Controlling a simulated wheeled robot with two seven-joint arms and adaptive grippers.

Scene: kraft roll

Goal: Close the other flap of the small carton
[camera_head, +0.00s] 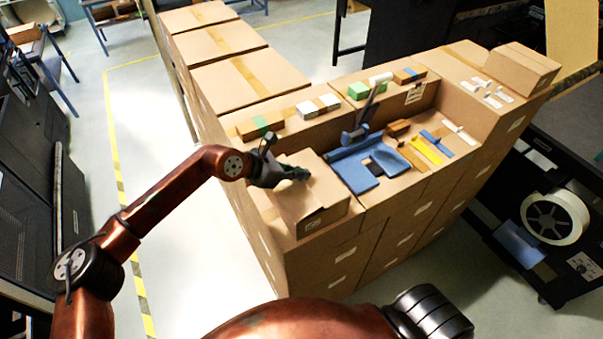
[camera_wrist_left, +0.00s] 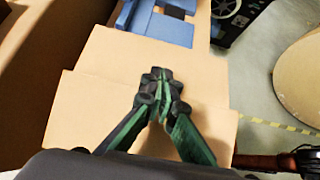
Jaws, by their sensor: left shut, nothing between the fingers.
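The small brown carton (camera_head: 322,204) stands on the near left end of the stacked-box counter. My left gripper (camera_head: 303,173) is at its top, fingers shut and empty, reaching in from the left. In the left wrist view the shut fingertips (camera_wrist_left: 158,74) are over flat cardboard panels (camera_wrist_left: 90,105) with a stepped edge between them. I cannot tell whether the fingertips touch the cardboard, or exactly how each flap lies, because the gripper covers part of the top. My right gripper is not in view.
A blue tray (camera_head: 362,183) lies right of the carton; a blue holder with a dark upright handle (camera_head: 356,134) stands behind it. Small green (camera_head: 358,91) and white boxes line the back ledge. A larger closed carton (camera_head: 522,68) sits far right.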

